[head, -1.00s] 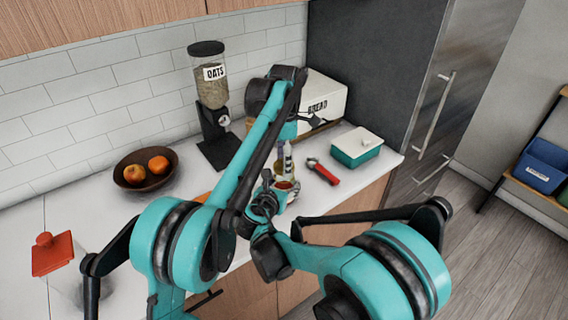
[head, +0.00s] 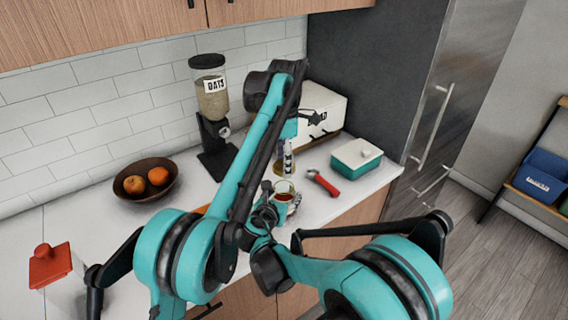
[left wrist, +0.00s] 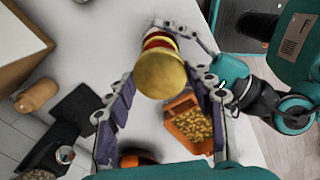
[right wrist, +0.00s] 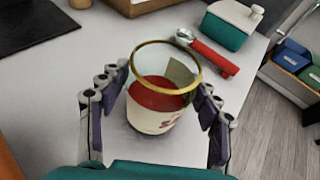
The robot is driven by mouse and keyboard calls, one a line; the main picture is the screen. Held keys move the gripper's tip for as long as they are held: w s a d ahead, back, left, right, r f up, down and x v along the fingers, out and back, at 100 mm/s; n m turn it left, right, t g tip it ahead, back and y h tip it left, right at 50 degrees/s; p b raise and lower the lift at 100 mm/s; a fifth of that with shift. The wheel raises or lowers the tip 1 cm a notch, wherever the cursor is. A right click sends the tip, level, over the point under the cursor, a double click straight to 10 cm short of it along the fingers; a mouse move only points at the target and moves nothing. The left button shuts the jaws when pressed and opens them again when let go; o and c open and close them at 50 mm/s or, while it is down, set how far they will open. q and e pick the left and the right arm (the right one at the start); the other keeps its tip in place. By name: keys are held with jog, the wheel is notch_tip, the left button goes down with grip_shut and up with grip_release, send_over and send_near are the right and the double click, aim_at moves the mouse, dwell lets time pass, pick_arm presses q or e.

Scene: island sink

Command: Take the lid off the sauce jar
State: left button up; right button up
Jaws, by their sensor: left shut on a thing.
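The sauce jar (right wrist: 158,100) is a glass jar with red sauce, a white label and a gold rim; its top is open. In the head view the jar (head: 284,190) stands near the counter's front. My left gripper (left wrist: 162,85) is shut on the round gold lid (left wrist: 160,76) and holds it above the jar; it hangs above the jar in the head view too (head: 287,160). My right gripper (right wrist: 162,78) has one finger on each side of the jar, very close to its wall; whether they touch or press is unclear.
A red-handled tool (head: 323,183) and a teal box with white lid (head: 356,158) lie right of the jar. A bread box (head: 322,108), oats dispenser (head: 212,115) and fruit bowl (head: 146,181) stand behind. An orange tray of food (left wrist: 188,125) is nearby.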

jog(key=shift+o, duration=0.9)
